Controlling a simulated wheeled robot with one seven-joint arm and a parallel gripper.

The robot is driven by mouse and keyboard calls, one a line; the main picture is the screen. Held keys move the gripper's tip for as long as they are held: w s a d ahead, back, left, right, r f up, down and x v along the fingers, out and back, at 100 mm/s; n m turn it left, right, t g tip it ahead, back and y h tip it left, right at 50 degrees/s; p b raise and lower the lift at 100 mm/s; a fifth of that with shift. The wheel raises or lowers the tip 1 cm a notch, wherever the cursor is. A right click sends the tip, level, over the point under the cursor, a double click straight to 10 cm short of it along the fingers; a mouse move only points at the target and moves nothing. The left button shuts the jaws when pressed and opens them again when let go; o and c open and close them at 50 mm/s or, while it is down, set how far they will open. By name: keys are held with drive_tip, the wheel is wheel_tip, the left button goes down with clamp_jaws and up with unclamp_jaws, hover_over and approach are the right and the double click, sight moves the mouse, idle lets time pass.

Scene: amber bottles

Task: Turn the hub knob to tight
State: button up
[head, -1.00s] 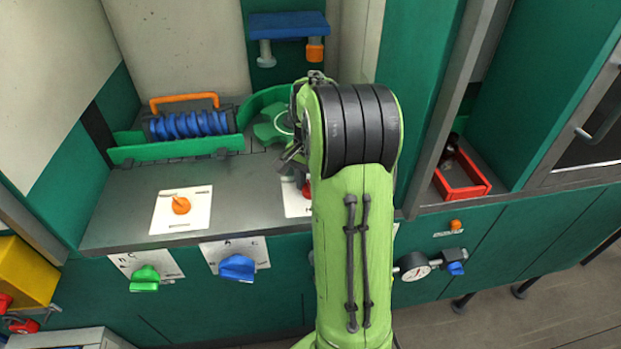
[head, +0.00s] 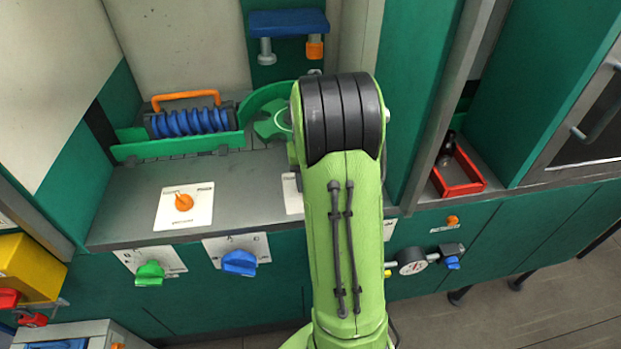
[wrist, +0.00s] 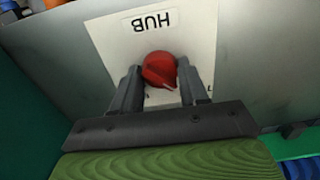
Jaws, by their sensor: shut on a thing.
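The red hub knob (wrist: 159,70) sits on a white plate (wrist: 205,35) marked HUB, which reads upside down in the wrist view. My gripper (wrist: 160,85) is shut on the knob, with one dark finger on each side of it. The knob's pointed end is toward the lower right in the wrist view. No tight mark can be made out. In the head view my green arm hides the knob and my gripper. Only a sliver of the white plate (head: 293,194) shows left of the arm there.
On the grey counter (head: 130,205) left of my arm is an orange knob (head: 183,202) on a white plate. Behind are a blue-ribbed roller (head: 190,122) and a green star wheel (head: 275,125). Green (head: 150,273) and blue (head: 239,263) knobs are on the front panel. A red tray (head: 459,173) holds a dark bottle.

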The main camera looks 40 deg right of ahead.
idle(0.5)
drive_tip(key=o, duration=1.1)
drive_tip(key=shift+c, duration=0.2)
wheel_tip(320, 180, up, 16)
drive_tip(key=p, duration=0.3)
drive_tip(key=shift+p, duration=0.3)
drive_tip(key=shift+f, duration=0.1)
drive_tip(key=s+a+r+n+t, duration=0.2)
drive_tip(key=s+a, duration=0.1)
drive_tip(key=a, duration=0.5)
drive_tip(key=s+a+r+n+t, duration=0.15)
drive_tip(key=s+a, duration=0.25)
drive_tip(key=a, duration=0.5)
drive_tip(key=s+a+f+n+t, duration=0.2)
drive_tip(key=s+a+f+n, duration=0.1)
drive_tip(key=s+a, duration=0.3)
drive_tip(key=s, duration=0.2)
drive_tip(key=shift+s+f, duration=0.35)
